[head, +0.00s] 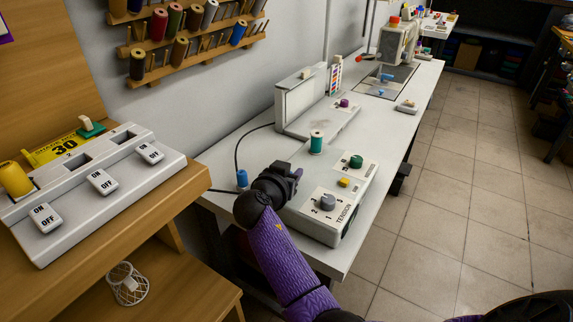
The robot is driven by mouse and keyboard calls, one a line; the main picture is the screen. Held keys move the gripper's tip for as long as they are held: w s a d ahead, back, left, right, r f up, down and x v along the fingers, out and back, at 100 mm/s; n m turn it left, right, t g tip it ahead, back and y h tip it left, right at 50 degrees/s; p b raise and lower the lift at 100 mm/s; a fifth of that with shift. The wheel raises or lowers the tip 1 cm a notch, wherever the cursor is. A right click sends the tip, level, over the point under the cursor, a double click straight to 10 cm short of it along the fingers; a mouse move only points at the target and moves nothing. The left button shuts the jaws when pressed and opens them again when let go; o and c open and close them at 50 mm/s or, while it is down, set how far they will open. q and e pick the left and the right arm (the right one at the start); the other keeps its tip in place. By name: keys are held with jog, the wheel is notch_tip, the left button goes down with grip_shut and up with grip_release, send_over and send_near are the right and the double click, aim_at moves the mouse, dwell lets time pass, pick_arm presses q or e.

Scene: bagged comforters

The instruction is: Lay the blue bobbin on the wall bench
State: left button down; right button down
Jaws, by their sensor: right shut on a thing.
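The wall bench (228,152) is the long pale table along the grey wall. A small blue bobbin (242,178) shows upright just left of my right gripper (294,177), over the near left end of the bench. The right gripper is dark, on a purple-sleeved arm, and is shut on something. Its dark body hides most of the grasp, so the contact with the bobbin is not clear. Whether the bobbin touches the bench top is also unclear. My left gripper is out of view.
A tension control box (322,212) with knobs and a teal spool (316,142) are right of the gripper. A white upright unit (302,98) and a sewing machine (398,45) stand farther back. A switch panel (85,190) fills the wooden bench at left. Bare bench lies behind the gripper.

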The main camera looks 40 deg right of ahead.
jog(key=shift+f, duration=0.55)
jog(key=shift+c, duration=1.6)
grip_release()
